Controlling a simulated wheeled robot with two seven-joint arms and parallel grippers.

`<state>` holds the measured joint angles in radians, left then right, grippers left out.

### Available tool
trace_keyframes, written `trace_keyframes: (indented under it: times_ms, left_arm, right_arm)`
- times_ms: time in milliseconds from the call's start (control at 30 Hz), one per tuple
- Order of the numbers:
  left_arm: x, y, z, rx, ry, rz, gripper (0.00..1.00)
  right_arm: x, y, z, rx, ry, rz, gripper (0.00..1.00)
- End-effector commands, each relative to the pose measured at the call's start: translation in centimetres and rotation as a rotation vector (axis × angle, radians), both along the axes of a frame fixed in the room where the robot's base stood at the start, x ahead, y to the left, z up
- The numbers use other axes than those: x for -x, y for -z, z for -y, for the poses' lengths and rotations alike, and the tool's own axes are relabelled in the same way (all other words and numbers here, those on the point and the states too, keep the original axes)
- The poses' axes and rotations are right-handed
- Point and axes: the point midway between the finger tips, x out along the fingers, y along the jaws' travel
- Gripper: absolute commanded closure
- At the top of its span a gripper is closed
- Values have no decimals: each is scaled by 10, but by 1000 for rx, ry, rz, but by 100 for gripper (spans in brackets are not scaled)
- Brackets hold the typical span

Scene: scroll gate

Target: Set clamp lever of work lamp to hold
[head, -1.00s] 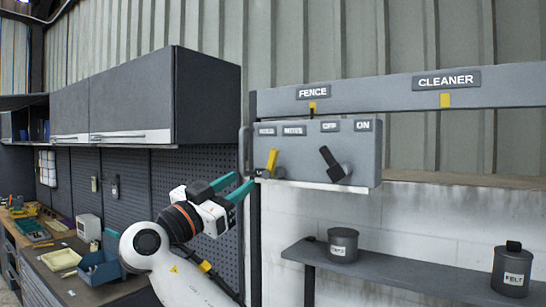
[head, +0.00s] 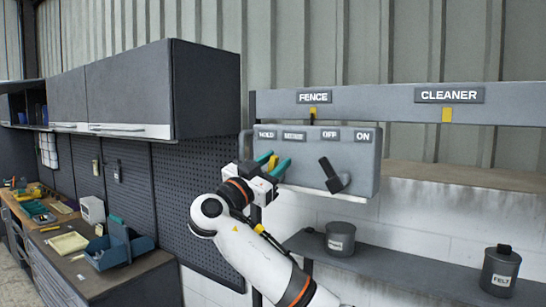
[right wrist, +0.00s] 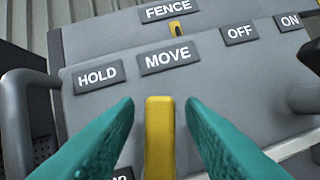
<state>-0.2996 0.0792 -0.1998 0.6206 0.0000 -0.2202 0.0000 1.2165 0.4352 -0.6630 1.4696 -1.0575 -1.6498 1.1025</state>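The yellow clamp lever (head: 272,161) is on the left of the grey box (head: 303,158) under the FENCE sign. In the right wrist view the yellow lever (right wrist: 160,138) points up towards the MOVE label (right wrist: 167,57), with the HOLD label (right wrist: 97,76) to its left. My right gripper (head: 274,166) is at the lever. Its teal fingers (right wrist: 160,135) are open on either side of the lever, with a gap visible on both sides. A label low in the wrist view is mostly hidden by the left finger. My left gripper is not in view.
A black lever (head: 331,175) sits on the box's right half, under the OFF and ON labels. A grey handle (right wrist: 15,120) stands at the box's left side. A shelf (head: 400,268) with canisters is below. A dark cabinet (head: 130,90) hangs to the left.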

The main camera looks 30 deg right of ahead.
Motion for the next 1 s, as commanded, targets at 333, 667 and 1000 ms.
trace_keyframes:
  times_ms: [333,667,1000]
  left_arm:
    - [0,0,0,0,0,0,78]
    - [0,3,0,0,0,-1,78]
    - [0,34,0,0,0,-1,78]
  right_arm:
    - [0,0,0,0,0,-1,82]
    - [0,1,0,3,0,-7,100]
    - [-5,5,-3,56,-4,-134,100]
